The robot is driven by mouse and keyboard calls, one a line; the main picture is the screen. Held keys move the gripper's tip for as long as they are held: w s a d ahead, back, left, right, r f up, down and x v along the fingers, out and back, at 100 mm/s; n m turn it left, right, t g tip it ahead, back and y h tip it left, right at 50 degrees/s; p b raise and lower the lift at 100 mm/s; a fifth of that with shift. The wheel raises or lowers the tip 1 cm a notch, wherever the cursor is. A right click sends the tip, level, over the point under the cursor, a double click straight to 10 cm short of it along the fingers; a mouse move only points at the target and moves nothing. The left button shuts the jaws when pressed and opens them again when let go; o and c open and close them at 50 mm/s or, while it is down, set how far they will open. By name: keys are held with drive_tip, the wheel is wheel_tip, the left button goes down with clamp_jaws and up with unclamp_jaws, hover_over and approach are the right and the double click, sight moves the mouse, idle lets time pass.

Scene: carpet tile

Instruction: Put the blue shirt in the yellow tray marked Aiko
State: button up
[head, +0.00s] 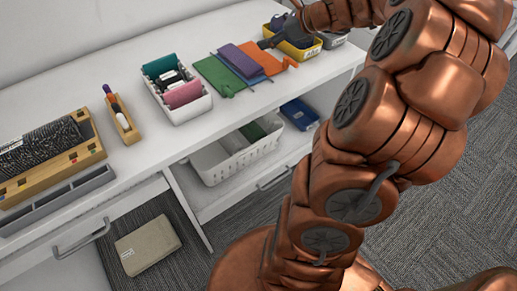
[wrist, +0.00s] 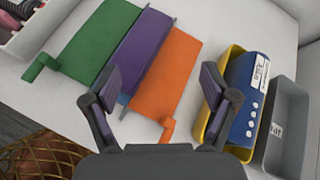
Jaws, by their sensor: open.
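In the wrist view a blue item (wrist: 242,108) with a white label and several white dots lies in the yellow tray (wrist: 207,113); I cannot tell whether it is the shirt. The tray also shows in the head view (head: 302,53), with a label too small to read. A narrow blue strip (wrist: 122,99) shows beside the purple cloth (wrist: 148,45), most of it hidden. My gripper (wrist: 162,78) is open and empty, above the purple and orange cloths and left of the yellow tray. In the head view my gripper (head: 283,34) is partly hidden against the tray.
Green (head: 220,72) and orange (head: 265,58) cloths lie flat beside the purple one. A grey tray (wrist: 290,115) stands right of the yellow tray. A white basket (head: 190,108) of rolled items stands left.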

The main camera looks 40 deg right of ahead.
drive_tip(key=s+a+f+n+g, duration=0.1)
drive_tip(key=s+a+n+g, duration=0.1)
drive_tip(key=a+n, duration=0.3)
drive_tip(key=s+a+f+n+g+y, duration=0.1)
drive_tip(key=s+a+f+n+g, duration=0.1)
drive_tip(key=a, duration=1)
drive_tip(key=s+a+f+n+g+y, duration=0.1)
drive_tip(key=s+a+n+g, duration=0.2)
drive_tip(key=s+a+n, duration=0.2)
drive_tip(key=shift+s+a+f+n, duration=0.15)
drive_tip(key=shift+a+n, duration=0.3)
drive_tip(key=shift+a, duration=0.3)
drive_tip(key=shift+s+a+f+n, duration=0.1)
drive_tip(key=shift+a+n, duration=0.4)
drive_tip(key=shift+a, duration=0.2)
drive_tip(key=shift+s+a+f+n, duration=0.15)
drive_tip(key=shift+a+n, duration=0.3)
drive_tip(key=shift+a, duration=0.3)
drive_tip(key=s+a+f+n+g+h, duration=0.1)
drive_tip(key=s+f+n+g+h, duration=0.1)
drive_tip(key=s+n, duration=0.5)
drive_tip(key=s+a+f+n+g+h, duration=0.1)
drive_tip(key=s+f+n+g+h, duration=0.2)
drive_tip(key=s+n, duration=0.4)
drive_tip(key=s, duration=0.7)
drive_tip(key=shift+s+a+n+g, duration=0.2)
drive_tip(key=shift+s+n+g, duration=0.1)
drive_tip(key=shift+s+g, duration=0.1)
drive_tip(key=shift+f, duration=0.1)
